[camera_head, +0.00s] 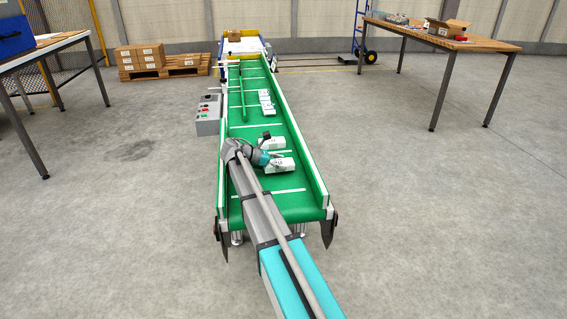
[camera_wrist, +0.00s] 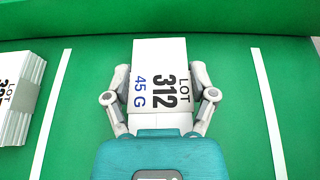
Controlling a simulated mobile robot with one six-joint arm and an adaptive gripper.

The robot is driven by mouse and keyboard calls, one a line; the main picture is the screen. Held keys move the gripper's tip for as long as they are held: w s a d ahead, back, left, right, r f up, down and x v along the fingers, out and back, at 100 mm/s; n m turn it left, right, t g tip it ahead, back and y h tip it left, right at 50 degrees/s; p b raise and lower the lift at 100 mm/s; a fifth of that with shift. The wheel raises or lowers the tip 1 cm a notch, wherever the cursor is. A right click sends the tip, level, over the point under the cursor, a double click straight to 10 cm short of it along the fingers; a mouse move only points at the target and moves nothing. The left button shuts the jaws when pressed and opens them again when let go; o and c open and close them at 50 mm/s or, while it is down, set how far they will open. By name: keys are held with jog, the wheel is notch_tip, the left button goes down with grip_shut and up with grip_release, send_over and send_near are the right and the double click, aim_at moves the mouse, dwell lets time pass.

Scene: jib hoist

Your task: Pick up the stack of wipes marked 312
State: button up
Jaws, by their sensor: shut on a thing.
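The stack of wipes marked 312 (camera_wrist: 159,78) is a white block lettered "LOT 312" and "45 G" in the wrist view. It lies on the green conveyor belt (camera_wrist: 231,91). My gripper (camera_wrist: 163,82) has one finger on each side of the stack and is shut on it. In the head view my gripper (camera_head: 268,158) is over the near part of the belt, among white stacks. I cannot tell from the pictures whether the stack is clear of the belt.
Another white lot stack (camera_wrist: 20,95) lies left in the wrist view, past a white belt line. More white stacks (camera_head: 266,102) lie farther up the belt. Green side walls (camera_head: 307,162) border the belt. A grey control box (camera_head: 207,120) stands at its left.

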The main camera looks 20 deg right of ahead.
jog(key=shift+r+p, duration=0.4)
jog(key=shift+r, duration=0.25)
jog(key=w+a+r+p, duration=0.1)
jog(key=r+p, duration=0.1)
jog(key=w+a+r+p, duration=0.1)
jog(key=r+p, duration=0.1)
jog(key=w+a+r+p, duration=0.1)
jog(key=a+r+p, duration=0.1)
jog(key=shift+a+r+p, duration=0.1)
jog(key=shift+r+p, duration=0.25)
jog(key=shift+r, duration=0.05)
jog(key=w+a+r+p, duration=0.3)
jog(key=w+a, duration=0.2)
jog(key=a, duration=0.2)
jog(key=shift+a+r, duration=0.2)
jog(key=shift+p, duration=0.3)
